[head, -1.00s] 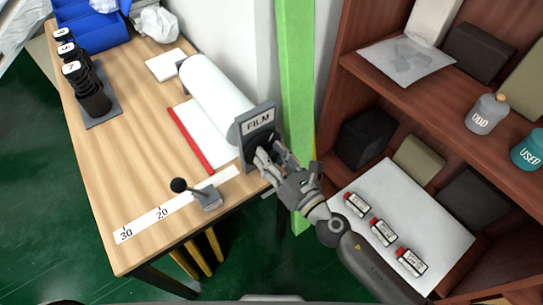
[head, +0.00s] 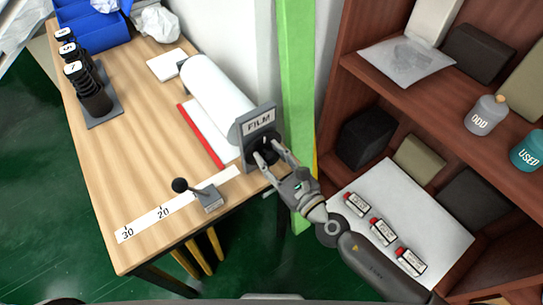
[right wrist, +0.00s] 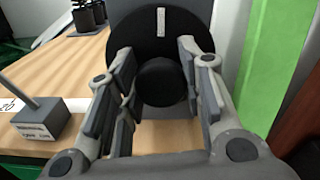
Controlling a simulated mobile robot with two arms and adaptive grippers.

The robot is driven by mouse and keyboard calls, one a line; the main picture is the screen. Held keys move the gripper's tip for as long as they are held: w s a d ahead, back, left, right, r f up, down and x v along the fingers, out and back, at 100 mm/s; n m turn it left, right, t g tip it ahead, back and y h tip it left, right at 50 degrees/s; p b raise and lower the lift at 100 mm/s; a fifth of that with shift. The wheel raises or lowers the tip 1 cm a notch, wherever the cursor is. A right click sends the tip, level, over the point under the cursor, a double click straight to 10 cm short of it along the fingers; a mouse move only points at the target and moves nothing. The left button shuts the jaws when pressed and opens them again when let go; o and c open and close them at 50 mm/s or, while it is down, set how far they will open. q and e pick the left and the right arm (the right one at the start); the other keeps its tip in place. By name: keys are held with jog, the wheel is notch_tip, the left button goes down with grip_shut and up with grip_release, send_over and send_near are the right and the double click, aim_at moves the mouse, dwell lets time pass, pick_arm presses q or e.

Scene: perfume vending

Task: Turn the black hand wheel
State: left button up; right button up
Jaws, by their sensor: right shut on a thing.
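The black hand wheel (head: 264,141) is mounted on the front of the grey FILM plate (head: 259,121), at the end of the white film roll (head: 216,88). In the right wrist view the wheel is a dark disc (right wrist: 128,32) with a pale mark near its top and a round black hub (right wrist: 162,82). My right gripper (head: 268,151) reaches it from the lower right. Its fingers, also in the right wrist view (right wrist: 157,75), lie on either side of the hub and are shut on the wheel. Part of the wheel is hidden behind the fingers. My left gripper is not in view.
A small lever (head: 206,196) with a black knob stands at the table's front edge by a numbered scale strip (head: 146,224). A green post (head: 297,90) and a brown shelf (head: 398,90) stand close right of the wheel.

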jog(key=shift+f, duration=0.1)
jog(key=o, duration=1)
jog(key=shift+o, duration=0.2)
jog(key=shift+s, duration=0.1)
jog(key=v, duration=1.2)
